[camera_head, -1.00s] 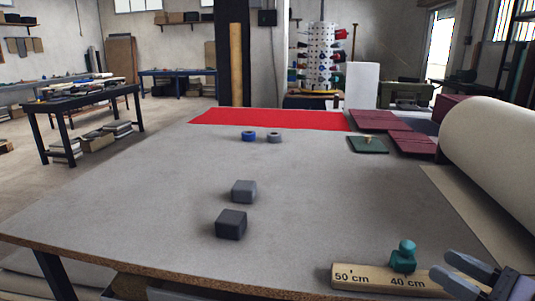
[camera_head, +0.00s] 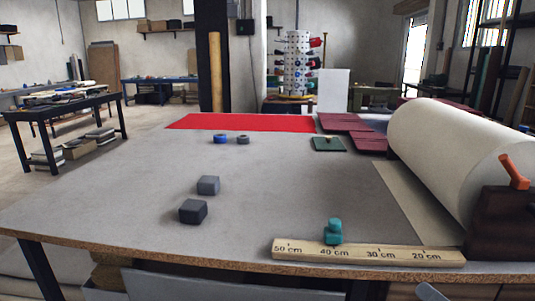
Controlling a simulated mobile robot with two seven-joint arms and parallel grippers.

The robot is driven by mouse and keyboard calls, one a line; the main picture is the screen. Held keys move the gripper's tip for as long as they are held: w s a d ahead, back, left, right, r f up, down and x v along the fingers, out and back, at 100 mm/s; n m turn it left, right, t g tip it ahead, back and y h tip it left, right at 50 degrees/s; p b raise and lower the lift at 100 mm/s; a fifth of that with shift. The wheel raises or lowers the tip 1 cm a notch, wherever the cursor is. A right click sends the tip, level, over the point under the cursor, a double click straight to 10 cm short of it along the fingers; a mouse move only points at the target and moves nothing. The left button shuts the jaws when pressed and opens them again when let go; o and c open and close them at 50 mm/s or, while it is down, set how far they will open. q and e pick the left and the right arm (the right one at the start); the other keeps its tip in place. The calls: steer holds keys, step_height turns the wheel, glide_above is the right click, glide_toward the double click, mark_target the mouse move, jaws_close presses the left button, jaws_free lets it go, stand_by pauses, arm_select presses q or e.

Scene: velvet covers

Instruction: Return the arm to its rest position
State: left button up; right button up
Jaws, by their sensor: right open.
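My right gripper (camera_head: 432,292) shows only as a small grey-blue tip at the bottom edge of the head view, below the table's front edge. It is apart from everything on the table, and nothing shows held in it; most of it is out of frame. My left gripper is not in view. The grey-topped table (camera_head: 290,190) fills the middle of the view.
A wooden ruler (camera_head: 385,254) lies along the front edge, with a teal knobbed piece (camera_head: 333,233) at it. Two dark blocks (camera_head: 193,211) (camera_head: 208,185) sit left of centre. A big cream roll (camera_head: 450,150) and brown block with orange lever (camera_head: 500,225) stand at right.

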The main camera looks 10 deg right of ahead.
steer(key=s+a+f+m+g+h+p, duration=0.1)
steer(key=s+a+f+m+h, duration=0.15)
steer(key=f+m, duration=0.5)
steer(key=s+a+f+m+g+h+p, duration=0.1)
steer(key=s+f+m+h, duration=0.3)
steer(key=m, duration=0.6)
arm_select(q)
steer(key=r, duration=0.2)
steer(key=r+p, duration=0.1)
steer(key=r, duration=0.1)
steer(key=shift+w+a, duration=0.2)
arm_select(e)
steer(key=s+a+f+m+g+y, duration=0.2)
steer(key=s+a+f+m+g, duration=0.3)
steer(key=a+f+m, duration=0.4)
steer(key=shift+s+a+f+m+y, duration=0.2)
steer(key=shift+a+f+m+y, duration=0.2)
steer(key=shift+a+m, duration=0.4)
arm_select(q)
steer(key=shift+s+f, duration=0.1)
arm_select(e)
steer(key=shift+d, duration=0.1)
steer(key=shift+c, duration=0.9)
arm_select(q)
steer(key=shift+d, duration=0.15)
arm_select(e)
steer(key=shift+d, duration=0.1)
